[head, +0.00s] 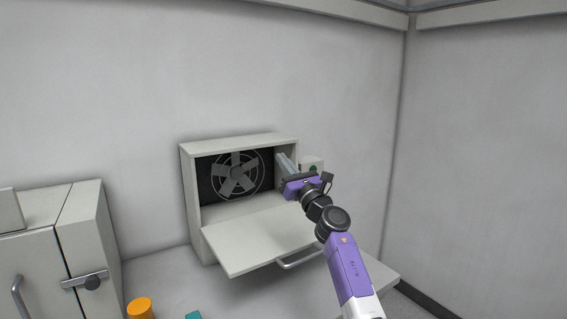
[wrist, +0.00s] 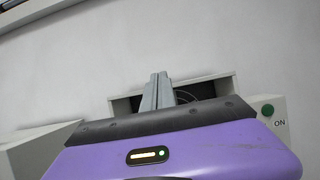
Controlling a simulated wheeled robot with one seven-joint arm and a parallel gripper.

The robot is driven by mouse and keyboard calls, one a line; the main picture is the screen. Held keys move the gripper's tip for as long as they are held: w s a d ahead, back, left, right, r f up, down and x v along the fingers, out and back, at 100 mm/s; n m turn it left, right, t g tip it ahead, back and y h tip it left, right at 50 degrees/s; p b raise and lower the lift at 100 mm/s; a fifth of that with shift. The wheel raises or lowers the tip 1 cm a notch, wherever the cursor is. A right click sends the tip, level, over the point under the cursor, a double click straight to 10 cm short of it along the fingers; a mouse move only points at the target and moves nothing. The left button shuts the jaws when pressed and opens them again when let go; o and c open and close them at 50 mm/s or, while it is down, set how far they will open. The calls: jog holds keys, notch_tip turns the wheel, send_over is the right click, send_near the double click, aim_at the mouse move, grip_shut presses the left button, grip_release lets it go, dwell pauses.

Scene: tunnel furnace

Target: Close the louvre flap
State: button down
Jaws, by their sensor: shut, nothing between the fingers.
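The louvre flap (head: 258,235) is a pale panel with a bar handle (head: 300,258) on its outer edge. It hangs open, lowered nearly flat in front of the vent box (head: 189,200). A fan (head: 237,175) shows inside the box, and part of it shows in the wrist view (wrist: 184,98). My gripper (head: 284,160) is at the box's right side, above the flap and apart from the handle. Its fingers (wrist: 157,88) are together and empty, pointing toward the box opening. Whether they touch the box is hard to tell.
A control box with a green button (wrist: 268,110) marked ON stands right of the vent. A grey cabinet (head: 85,230) with a latch is at the left. An orange cylinder (head: 140,308) and a teal object (head: 193,315) are on the bench in front.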

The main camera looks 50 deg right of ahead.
dwell(0.3)
jog(key=s+a+f+b, duration=0.2)
jog(key=s+f+b, duration=0.2)
jog(key=s+f, duration=0.5)
jog(key=shift+f+b, duration=0.3)
jog(key=shift+b, duration=0.05)
jog(key=shift+w+a, duration=0.1)
